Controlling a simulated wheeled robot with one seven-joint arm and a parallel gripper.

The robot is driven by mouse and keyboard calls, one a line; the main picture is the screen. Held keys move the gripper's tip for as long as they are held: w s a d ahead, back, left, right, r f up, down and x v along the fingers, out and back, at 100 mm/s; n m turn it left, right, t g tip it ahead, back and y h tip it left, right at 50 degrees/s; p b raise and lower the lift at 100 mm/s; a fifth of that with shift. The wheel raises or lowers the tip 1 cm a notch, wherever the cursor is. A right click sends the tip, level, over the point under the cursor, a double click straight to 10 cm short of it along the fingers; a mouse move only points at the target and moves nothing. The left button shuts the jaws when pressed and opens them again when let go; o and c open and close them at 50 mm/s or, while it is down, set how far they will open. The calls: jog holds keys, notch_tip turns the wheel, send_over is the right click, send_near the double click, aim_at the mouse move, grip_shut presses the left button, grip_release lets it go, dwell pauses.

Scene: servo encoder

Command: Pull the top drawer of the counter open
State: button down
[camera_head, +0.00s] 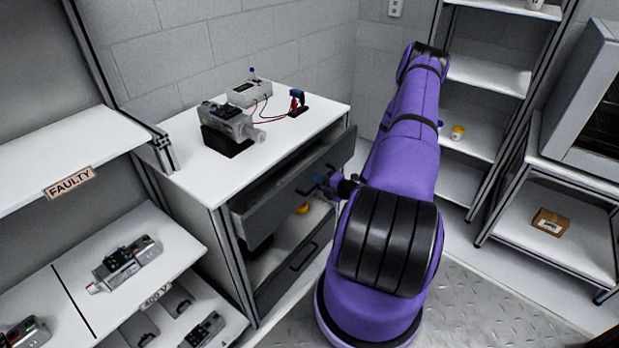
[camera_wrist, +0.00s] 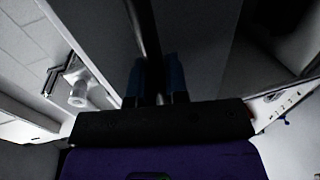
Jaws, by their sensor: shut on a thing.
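The counter (camera_head: 190,178) has a white top and stands left of centre in the head view. Its grey top drawer (camera_head: 268,208) stands out from the body, partly open, with a dark gap behind its front. My gripper (camera_head: 327,184) is at the dark bar handle on this drawer's front. In the wrist view, my gripper's blue fingers (camera_wrist: 157,82) are shut on the dark handle (camera_wrist: 148,40), which runs up between them.
A servo unit (camera_head: 232,120), a meter (camera_head: 252,93) and red leads sit on the counter. Below the top drawer are an open space with a yellow item (camera_head: 302,208) and a lower drawer (camera_head: 290,277). Shelves flank the counter at left (camera_head: 60,165) and right (camera_head: 485,75).

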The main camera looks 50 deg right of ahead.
jog(key=f+v, duration=0.2)
jog(key=v, duration=1)
jog(key=s+f+v, duration=0.1)
jog(key=f+v, duration=0.2)
jog(key=v, duration=0.9)
jog(key=shift+s+d, duration=0.25)
jog(key=shift+s, duration=0.2)
jog(key=c, duration=1.1)
grip_release()
jog(key=shift+c, duration=0.2)
jog(key=v, duration=1)
jog(key=shift+s, duration=0.35)
jog(key=shift+d+r, duration=0.1)
jog(key=shift+d, duration=0.05)
